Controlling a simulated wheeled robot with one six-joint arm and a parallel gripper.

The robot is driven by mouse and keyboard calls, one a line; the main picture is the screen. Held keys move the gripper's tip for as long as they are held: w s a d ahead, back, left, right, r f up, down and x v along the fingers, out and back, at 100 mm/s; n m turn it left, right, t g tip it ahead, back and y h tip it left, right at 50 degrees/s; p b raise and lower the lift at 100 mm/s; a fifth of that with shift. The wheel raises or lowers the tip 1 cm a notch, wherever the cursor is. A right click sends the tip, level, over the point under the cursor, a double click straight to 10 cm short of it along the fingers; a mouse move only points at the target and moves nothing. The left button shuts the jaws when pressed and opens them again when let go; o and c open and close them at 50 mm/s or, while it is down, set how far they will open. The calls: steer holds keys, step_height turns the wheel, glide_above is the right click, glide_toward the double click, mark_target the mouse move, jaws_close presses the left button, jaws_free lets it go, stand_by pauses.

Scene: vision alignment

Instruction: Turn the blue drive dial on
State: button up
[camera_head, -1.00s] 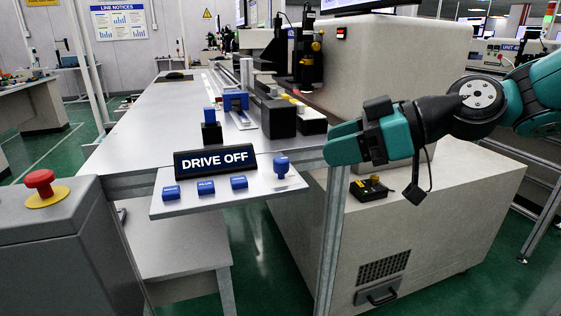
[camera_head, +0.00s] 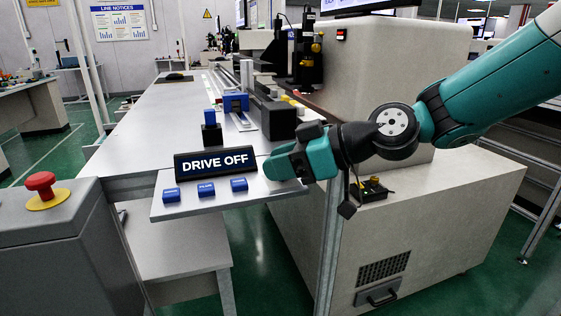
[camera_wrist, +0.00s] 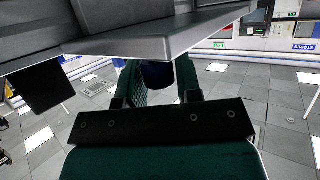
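The blue drive dial is hidden behind my gripper (camera_head: 272,168) in the head view. In the wrist view, a dark blue knob (camera_wrist: 157,75), apparently the dial, is between the two fingertips of my gripper (camera_wrist: 160,84). The fingers stand apart, one on each side of the knob; whether they touch it is not clear. The black sign (camera_head: 216,163) behind the panel reads "DRIVE OFF". The light grey control panel (camera_head: 225,199) juts out from the bench edge.
Blue buttons (camera_head: 206,189) stand on the panel left of my gripper. A red mushroom button (camera_head: 40,182) sits on a grey box at the left. A metal post (camera_head: 330,245) stands below my gripper. A small black device (camera_head: 371,188) lies on the cabinet at the right.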

steer(key=c, duration=0.4)
steer(key=shift+c, duration=0.2)
steer(key=shift+m+t, duration=0.3)
steer(key=shift+s+m+t+h+b, duration=0.1)
steer(key=shift+m+t+h+b, duration=0.2)
steer(key=shift+m+t+h, duration=0.5)
steer(key=m+t, duration=0.1)
steer(key=m+t+h, duration=0.1)
steer(key=t, duration=0.1)
steer(key=shift+a+r+m+h, duration=0.15)
steer(key=shift+m+h, duration=0.15)
steer(key=shift+m, duration=0.1)
steer(key=m+t+h, duration=0.2)
steer(key=shift+m, duration=0.4)
steer(key=m+h+b, duration=0.1)
steer(key=h, duration=0.1)
steer(key=m+t+h+b, duration=0.1)
steer(key=m+h, duration=0.1)
steer(key=m+t+h+b, duration=0.1)
steer(key=m+h, duration=0.1)
steer(key=shift+f, duration=0.35)
steer(key=shift+r+m+g+h, duration=0.15)
steer(key=shift+m+g+h, duration=0.15)
steer(key=shift+m+h, duration=2.4)
steer(key=shift+d+h, duration=0.2)
steer(key=shift+h, duration=0.2)
